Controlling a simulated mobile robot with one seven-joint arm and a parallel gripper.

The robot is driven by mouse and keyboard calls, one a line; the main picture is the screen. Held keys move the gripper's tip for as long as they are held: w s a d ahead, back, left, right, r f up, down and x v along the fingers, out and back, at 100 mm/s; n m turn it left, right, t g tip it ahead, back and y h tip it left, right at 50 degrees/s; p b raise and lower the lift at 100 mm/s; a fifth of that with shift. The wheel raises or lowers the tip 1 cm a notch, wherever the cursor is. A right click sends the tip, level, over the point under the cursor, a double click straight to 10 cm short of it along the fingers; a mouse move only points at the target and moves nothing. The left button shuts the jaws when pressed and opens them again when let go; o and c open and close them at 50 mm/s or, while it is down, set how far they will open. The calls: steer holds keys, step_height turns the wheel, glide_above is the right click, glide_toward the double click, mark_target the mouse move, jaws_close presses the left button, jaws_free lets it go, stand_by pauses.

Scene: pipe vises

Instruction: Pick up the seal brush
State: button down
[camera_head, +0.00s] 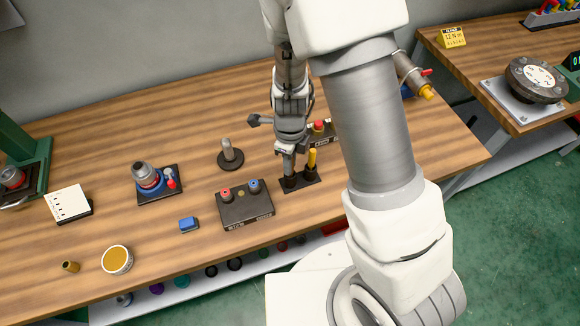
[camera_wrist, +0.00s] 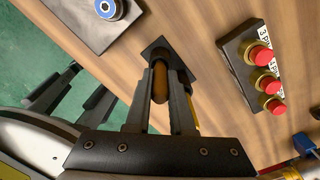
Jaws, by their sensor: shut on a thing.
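My gripper (camera_head: 289,168) points down over the black stand (camera_head: 309,184) near the middle of the bench. Its jaws are shut on a rounded brown handle (camera_wrist: 160,82), which shows between the two dark fingers in the wrist view and seems to be the seal brush. The handle stands upright over the dark square top of the stand (camera_wrist: 156,47); its lower end and any bristles are hidden. A yellow-handled tool (camera_head: 312,160) stands in the same stand, just right of the fingers. In the wrist view only a yellow sliver shows behind the right finger.
A dark box (camera_head: 246,208) with red and blue fittings lies close in front. A red-button box (camera_head: 321,134) is close behind. A grey post on a round base (camera_head: 229,155) stands left, and a small blue block (camera_head: 188,225) lies farther left. Bare wood lies at the back left.

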step_height(320, 180, up, 10)
steer(key=shift+p, duration=0.8)
